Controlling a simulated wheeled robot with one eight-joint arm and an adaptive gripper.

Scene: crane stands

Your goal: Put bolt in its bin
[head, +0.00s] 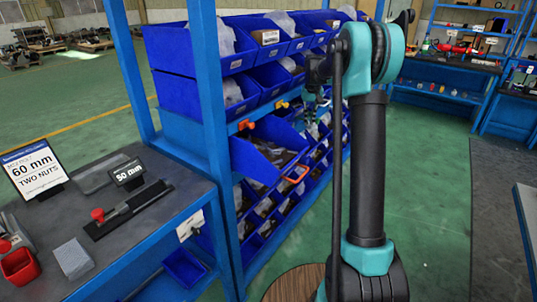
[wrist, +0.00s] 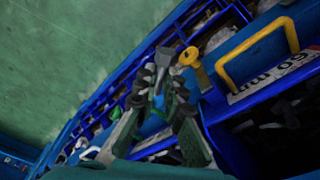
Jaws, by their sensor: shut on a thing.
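My gripper (wrist: 160,88) is in the middle of the wrist view, its fingers closed on a grey, elongated bolt (wrist: 163,56) whose end sticks out past the fingertips. In the head view my gripper (head: 316,108) is small and partly hidden by my arm, in front of the bin rack; the bolt cannot be made out there. In the wrist view a blue bin (wrist: 240,42) with a yellow handle (wrist: 256,50) and a label reading "60 mm" (wrist: 275,76) lies right of the gripper. A yellow knob-like piece (wrist: 192,60) shows just beside the bolt.
The blue rack (head: 213,110) holds several rows of blue bins; one large bin (head: 262,158) juts out. Green floor (head: 425,190) is clear at right.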

